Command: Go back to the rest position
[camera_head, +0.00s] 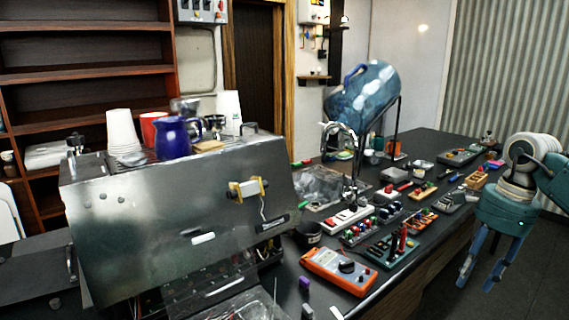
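My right gripper (482,274) hangs at the right of the head view, past the front edge of the workbench. Its two blue-grey fingers point down and stand apart, with nothing between them. It touches nothing that I can see. My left gripper is not in view. The brewer (175,225), a large steel machine, stands on the left part of the bench. Its lower front is open and shows dark inner parts and wiring (215,280).
On the bench (398,285) lie an orange multimeter (338,270), electronic boards (392,247) and several small tools. A blue water jug (363,97) sits tilted on a stand. Cups (122,132) and a blue pitcher (172,138) stand on the brewer. Floor at the lower right is clear.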

